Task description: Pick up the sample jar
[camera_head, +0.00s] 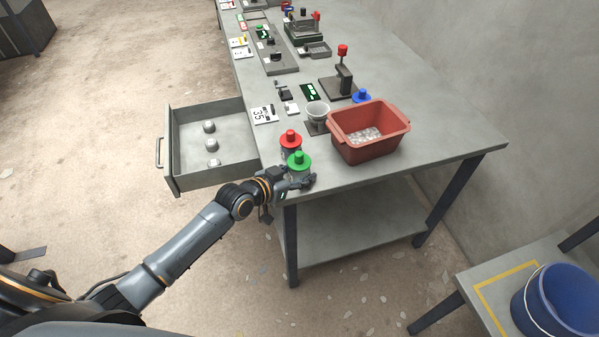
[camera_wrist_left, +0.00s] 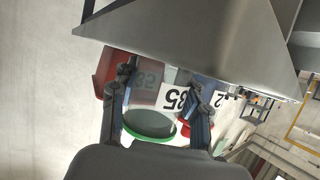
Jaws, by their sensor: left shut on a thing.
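A jar with a green lid (camera_head: 298,161) is at the front left corner of the table, upright as far as I can see. My left gripper (camera_head: 300,180) is shut on this jar, with its fingers around the body below the lid. In the left wrist view the jar (camera_wrist_left: 150,123) sits between the two fingers of the gripper (camera_wrist_left: 161,85). A jar with a red lid (camera_head: 290,139) stands just behind it. A jar with a blue lid (camera_head: 361,96) is behind the red bin and partly hidden. I cannot tell whether the held jar touches the table. My right gripper is not in view.
The red bin (camera_head: 369,148) with pale pieces stands to the right. A white funnel (camera_head: 317,111) and a number card (camera_head: 264,115) are behind the jars. An open drawer (camera_head: 212,175) juts out at left. The table (camera_head: 440,145) is clear right of the bin.

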